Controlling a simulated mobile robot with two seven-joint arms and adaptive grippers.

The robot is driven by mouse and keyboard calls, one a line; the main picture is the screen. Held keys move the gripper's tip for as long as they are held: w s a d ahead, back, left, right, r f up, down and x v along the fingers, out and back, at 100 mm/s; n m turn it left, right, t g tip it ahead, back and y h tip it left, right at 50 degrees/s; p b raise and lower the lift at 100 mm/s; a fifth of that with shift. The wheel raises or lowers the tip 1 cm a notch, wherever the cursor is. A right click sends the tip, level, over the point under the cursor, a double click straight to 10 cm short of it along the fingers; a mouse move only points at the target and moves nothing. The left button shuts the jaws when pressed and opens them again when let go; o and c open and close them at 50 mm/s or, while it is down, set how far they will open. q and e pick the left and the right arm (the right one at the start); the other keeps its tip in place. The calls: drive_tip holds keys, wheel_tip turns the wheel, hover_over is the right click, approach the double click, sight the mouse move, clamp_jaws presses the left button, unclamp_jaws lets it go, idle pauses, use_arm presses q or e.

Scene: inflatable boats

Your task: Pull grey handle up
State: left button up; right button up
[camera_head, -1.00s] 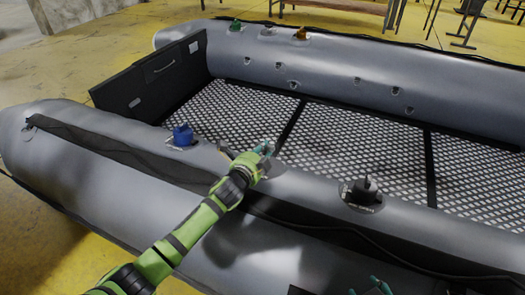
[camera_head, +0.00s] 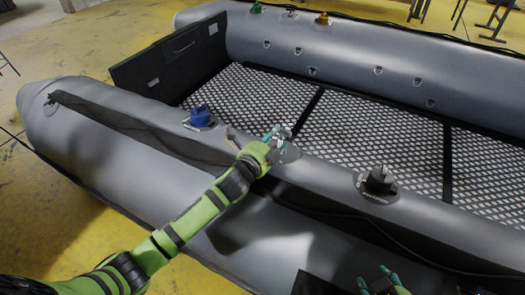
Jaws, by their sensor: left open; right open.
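My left gripper (camera_head: 276,137) is over the near tube of the grey inflatable boat, between a blue valve handle (camera_head: 201,116) and a black one (camera_head: 378,180). Its teal fingertips are open. A small grey piece shows at its fingertips, over a round fitting (camera_head: 289,154) on the tube; I cannot tell whether this is a grey handle or part of the gripper, or whether they touch. Another small greyish fitting (camera_head: 291,12) sits on the far tube between the green and orange ones. My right gripper (camera_head: 377,280) is open and empty at the bottom edge, over the near tube's side.
A green handle (camera_head: 256,7) and an orange handle (camera_head: 322,18) stand on the far tube. A dark transom board (camera_head: 170,62) closes the boat's left end. The patterned boat floor (camera_head: 265,100) is clear. Yellow ground surrounds the boat.

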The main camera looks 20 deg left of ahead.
use_arm(q)
drive_tip(key=v, duration=0.7)
drive_tip(key=shift+s+a+r, duration=0.1)
drive_tip(key=shift+s, duration=0.2)
